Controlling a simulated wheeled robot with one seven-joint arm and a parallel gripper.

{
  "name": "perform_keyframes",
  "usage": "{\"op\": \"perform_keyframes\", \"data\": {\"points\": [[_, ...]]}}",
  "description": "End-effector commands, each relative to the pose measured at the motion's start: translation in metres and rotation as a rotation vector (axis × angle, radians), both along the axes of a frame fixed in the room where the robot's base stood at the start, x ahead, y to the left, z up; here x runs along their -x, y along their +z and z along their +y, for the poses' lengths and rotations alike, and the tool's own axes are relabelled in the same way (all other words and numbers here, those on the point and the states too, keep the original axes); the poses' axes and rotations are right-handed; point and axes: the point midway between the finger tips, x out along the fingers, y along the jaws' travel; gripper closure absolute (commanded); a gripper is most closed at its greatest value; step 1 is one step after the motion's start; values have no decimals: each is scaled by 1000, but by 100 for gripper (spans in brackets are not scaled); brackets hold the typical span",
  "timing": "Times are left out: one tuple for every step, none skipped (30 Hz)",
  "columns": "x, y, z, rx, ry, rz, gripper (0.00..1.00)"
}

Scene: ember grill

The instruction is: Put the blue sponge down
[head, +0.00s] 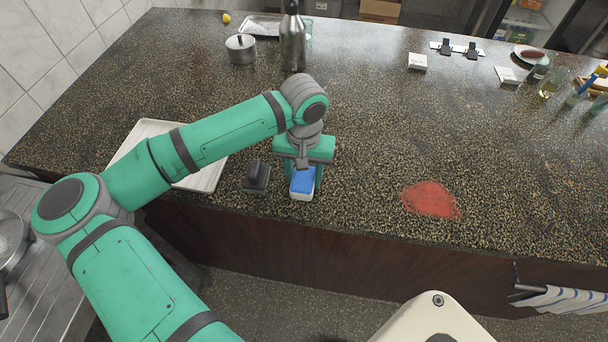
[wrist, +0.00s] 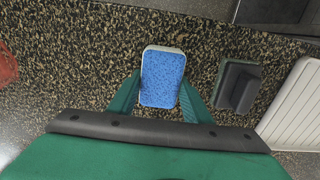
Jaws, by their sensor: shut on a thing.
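The blue sponge (head: 302,182) has a blue top and a white lower layer. In the head view it is at the front edge of the speckled counter (head: 360,130). My gripper (head: 304,178) points down over it with a finger on either side. In the wrist view the sponge (wrist: 162,78) sits between the two green fingertips (wrist: 160,92), and my gripper is shut on it. I cannot tell whether the sponge's underside touches the counter.
A dark block with a handle (head: 257,176) stands close to the left of the sponge. A white tray (head: 207,176) lies farther left. A red stain (head: 432,199) is on the counter to the right, with clear counter between. A steel bottle (head: 293,40) and pot (head: 241,49) stand behind.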

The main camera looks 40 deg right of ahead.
Motion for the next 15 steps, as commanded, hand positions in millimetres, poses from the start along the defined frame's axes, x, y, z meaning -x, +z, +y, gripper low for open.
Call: {"op": "perform_keyframes", "data": {"points": [[0,-1,0,0,0,0,73],[0,-1,0,0,0,0,48],[0,-1,0,0,0,0,38],[0,-1,0,0,0,0,36],[0,-1,0,0,0,0,36],[0,-1,0,0,0,0,36],[0,-1,0,0,0,0,36],[0,-1,0,0,0,0,36],[0,-1,0,0,0,0,36],[0,-1,0,0,0,0,36],[0,-1,0,0,0,0,36],[0,0,0,0,0,0,36],[0,0,0,0,0,0,36],[0,1,0,0,0,0,36],[0,4,0,0,0,-1,36]]}}
